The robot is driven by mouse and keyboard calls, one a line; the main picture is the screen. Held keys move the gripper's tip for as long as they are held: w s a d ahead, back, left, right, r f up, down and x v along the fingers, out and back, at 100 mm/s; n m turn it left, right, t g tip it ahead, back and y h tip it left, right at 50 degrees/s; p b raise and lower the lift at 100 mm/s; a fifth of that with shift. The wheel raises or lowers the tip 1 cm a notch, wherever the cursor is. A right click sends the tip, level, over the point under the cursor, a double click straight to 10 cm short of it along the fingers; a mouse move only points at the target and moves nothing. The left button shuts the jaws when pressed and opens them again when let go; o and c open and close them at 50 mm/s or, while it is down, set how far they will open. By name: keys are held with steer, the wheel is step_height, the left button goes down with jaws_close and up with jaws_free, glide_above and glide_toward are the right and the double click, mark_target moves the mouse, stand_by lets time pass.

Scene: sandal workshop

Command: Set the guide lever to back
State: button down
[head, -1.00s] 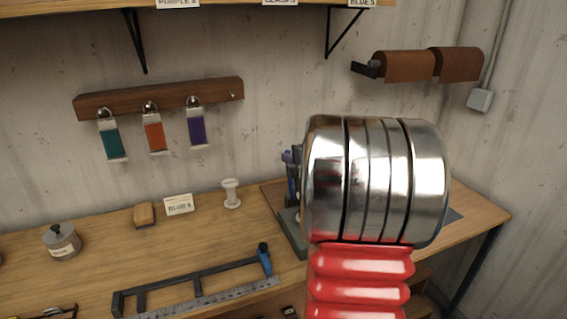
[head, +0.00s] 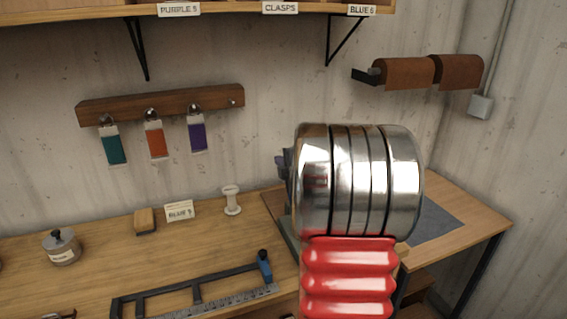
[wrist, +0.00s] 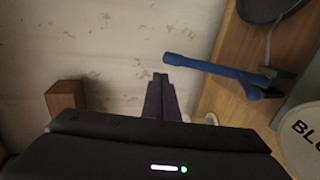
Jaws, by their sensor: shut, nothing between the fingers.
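A blue lever arm (wrist: 210,69) shows in the wrist view, joined to a dark fitting at the bench side. It lies just right of my gripper (wrist: 161,77), whose two dark fingers are together and empty. The fingertips look close to the lever's free end; I cannot tell whether they touch. In the head view a black frame with a steel ruler (head: 215,299) carries a blue upright piece (head: 265,268) with a black knob. I cannot tell which blue part is the guide lever. My arm hides my gripper and most of a bench machine there.
A wooden rack (head: 160,104) with colored straps hangs on the wall. A white spool (head: 231,201), a brush-like block (head: 145,221), a small card and a lidded jar (head: 62,248) stand along the bench back. Leather rolls (head: 405,73) hang at the right.

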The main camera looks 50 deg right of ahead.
steer(key=s+a+r, duration=0.5)
steer(key=s+r, duration=0.1)
steer(key=s, duration=0.2)
steer(key=shift+a+r, duration=0.2)
steer(key=shift+a, duration=0.1)
stand_by(0.6)
